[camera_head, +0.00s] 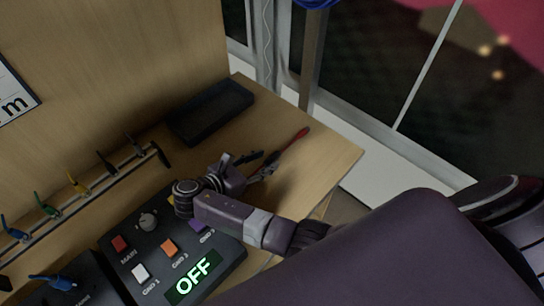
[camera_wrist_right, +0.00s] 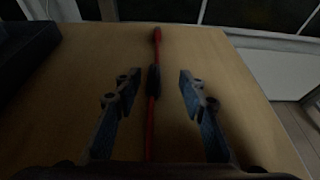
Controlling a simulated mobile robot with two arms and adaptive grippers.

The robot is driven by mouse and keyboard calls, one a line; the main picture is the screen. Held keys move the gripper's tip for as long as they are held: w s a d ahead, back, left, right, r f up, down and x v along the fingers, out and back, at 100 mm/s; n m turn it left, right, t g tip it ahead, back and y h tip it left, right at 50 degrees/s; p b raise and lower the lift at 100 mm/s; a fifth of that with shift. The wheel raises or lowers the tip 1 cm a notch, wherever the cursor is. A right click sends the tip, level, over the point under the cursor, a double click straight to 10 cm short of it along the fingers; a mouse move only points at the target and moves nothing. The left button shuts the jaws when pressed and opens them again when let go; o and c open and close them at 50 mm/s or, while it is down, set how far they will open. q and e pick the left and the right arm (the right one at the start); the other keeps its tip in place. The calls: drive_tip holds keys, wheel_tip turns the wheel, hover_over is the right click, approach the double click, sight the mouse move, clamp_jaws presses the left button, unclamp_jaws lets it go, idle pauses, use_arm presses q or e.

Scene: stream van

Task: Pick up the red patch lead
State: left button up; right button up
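The red patch lead (camera_wrist_right: 157,38) lies on the wooden table top in the right wrist view. It runs nearly straight from the far side toward me, with a dark section in its middle. Its red end (camera_head: 301,133) shows in the head view beyond my right gripper (camera_head: 264,166), which hides the rest. In the right wrist view, my right gripper (camera_wrist_right: 158,80) is open. Its two fingers stand on either side of the lead, apart from it, with nothing held. My left gripper is not in view.
A dark tray (camera_head: 212,110) stands at the back of the table. A rack (camera_head: 85,200) holds several coloured leads at the left. A control box (camera_head: 172,250) with an OFF display sits under my right arm. The table's right edge (camera_head: 350,165) is close to the lead.

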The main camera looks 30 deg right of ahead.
sight(274, 155)
drive_tip(key=x, duration=0.5)
drive_tip(key=shift+w+f+p, duration=0.3)
drive_tip(key=shift+w+f, duration=0.05)
drive_tip(key=shift+w, duration=0.1)
drive_tip(key=shift+a, duration=0.1)
clamp_jaws()
